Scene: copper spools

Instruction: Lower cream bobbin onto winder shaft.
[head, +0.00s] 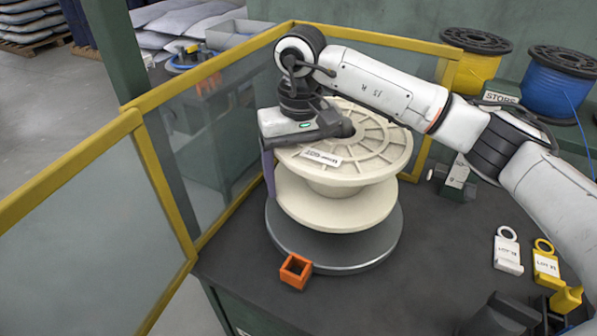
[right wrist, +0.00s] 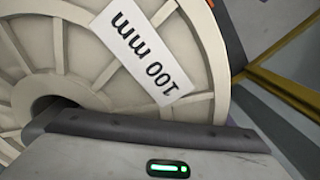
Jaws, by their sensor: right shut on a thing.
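The cream bobbin (head: 345,188) is upright with two round flanges and a white label on its top flange. It also shows in the right wrist view (right wrist: 95,75), where the label reads "100 mm". My right gripper (head: 312,133) is shut on the bobbin at the left part of its top flange, one dark finger lying across the top towards the centre hole. The bobbin is over the grey round winder plate (head: 345,252). The winder shaft is hidden by the bobbin, and I cannot tell how large the gap below the lower flange is. My left gripper is out of view.
Yellow-framed clear guard panels (head: 100,225) stand to the left and behind. An orange square block (head: 295,271) lies at the plate's front edge. White (head: 507,252) and yellow (head: 546,264) tags lie at the right. Yellow (head: 470,70) and blue (head: 555,85) spools stand behind.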

